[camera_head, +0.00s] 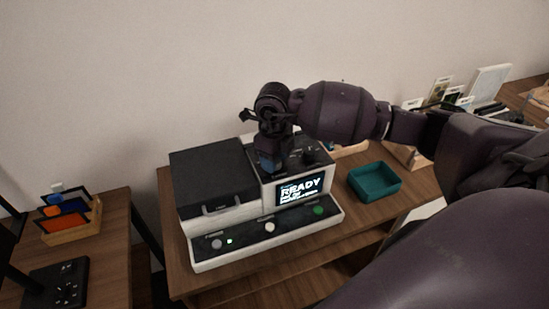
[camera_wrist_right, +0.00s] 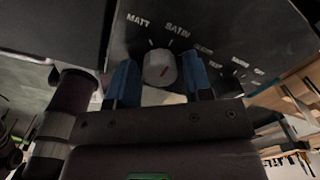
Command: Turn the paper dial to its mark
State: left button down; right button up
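Contact at the right finger is unclear. In the head view this gripper (camera_head: 270,160) is over the printer's panel and hides the dial. My left gripper is not in view.
The printer screen (camera_head: 299,189) reads READY. Round buttons line its front edge. A teal tray (camera_head: 374,181) stands to its right on the wooden table (camera_head: 180,285). A left table holds an orange-and-blue card stand (camera_head: 70,222). My right arm covers the right side.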

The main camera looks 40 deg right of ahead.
jog(key=shift+o, duration=0.9)
notch_tip(320, 180, up, 11)
jog(key=shift+a+f, duration=0.15)
jog(key=shift+s, duration=0.1)
